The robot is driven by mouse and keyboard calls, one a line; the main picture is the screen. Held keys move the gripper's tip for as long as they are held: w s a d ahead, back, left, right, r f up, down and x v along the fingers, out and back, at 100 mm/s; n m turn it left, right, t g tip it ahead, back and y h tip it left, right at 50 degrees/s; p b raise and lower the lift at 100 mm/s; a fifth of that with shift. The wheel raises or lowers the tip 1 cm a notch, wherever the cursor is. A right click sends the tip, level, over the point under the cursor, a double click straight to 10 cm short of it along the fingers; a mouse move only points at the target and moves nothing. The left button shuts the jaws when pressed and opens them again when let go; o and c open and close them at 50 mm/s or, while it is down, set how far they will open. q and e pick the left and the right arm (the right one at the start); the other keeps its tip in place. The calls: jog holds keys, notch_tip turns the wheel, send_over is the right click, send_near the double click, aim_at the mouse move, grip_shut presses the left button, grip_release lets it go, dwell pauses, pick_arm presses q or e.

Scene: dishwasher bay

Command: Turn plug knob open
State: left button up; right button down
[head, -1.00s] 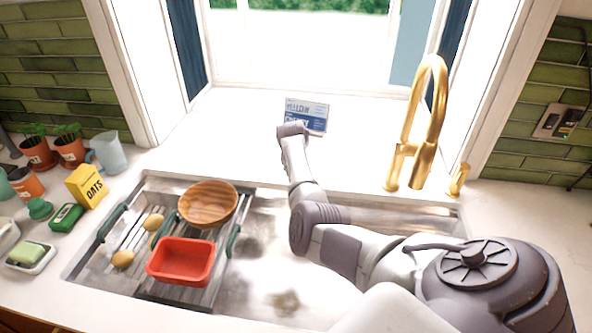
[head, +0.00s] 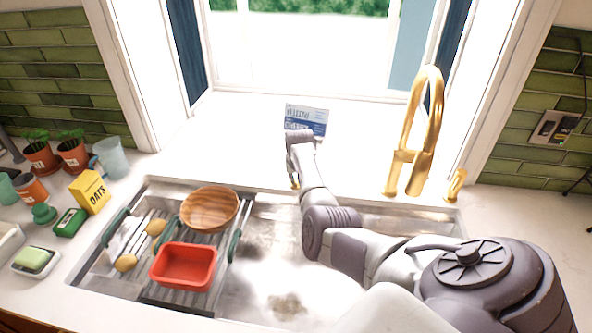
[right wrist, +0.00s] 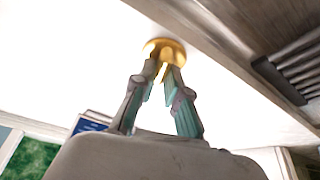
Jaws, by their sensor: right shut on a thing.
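The plug knob is a round brass knob (right wrist: 168,46) on the pale counter in the right wrist view. In the head view only a small gold bit of it (head: 295,182) shows beneath the gripper, at the back edge of the sink. My right gripper (head: 294,171) points down there. In the right wrist view its two fingers (right wrist: 166,76) converge on the knob and are shut on its narrow part. The round base shows past the fingertips. My left gripper is not in view.
The sink (head: 262,232) holds a drying rack with a wooden bowl (head: 209,208), a red tub (head: 184,266) and potatoes. A gold faucet (head: 432,130) stands to the right. A blue-and-white box (head: 306,118) stands behind the gripper.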

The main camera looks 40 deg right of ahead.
jog(key=shift+d+r+n+y+p, duration=0.1)
jog(key=shift+n+y+p, duration=0.3)
jog(key=shift+n, duration=0.6)
jog(key=shift+n+y, duration=0.4)
jog(key=shift+n, duration=0.5)
jog(key=shift+n+t+y, duration=0.3)
jog(key=shift+n, duration=0.6)
jog(key=shift+f+n+y+b, duration=0.3)
jog(key=shift+n+b, duration=0.45)
jog(key=shift+n, duration=0.15)
jog(key=n+y+b, duration=0.2)
jog(key=n+b, duration=0.3)
jog(key=b, duration=0.2)
jog(key=shift+n, duration=0.4)
jog(key=shift+r+n+g+y+b, duration=0.15)
jog(key=shift+n+g+y+b, duration=0.3)
jog(key=shift+n+b, duration=0.6)
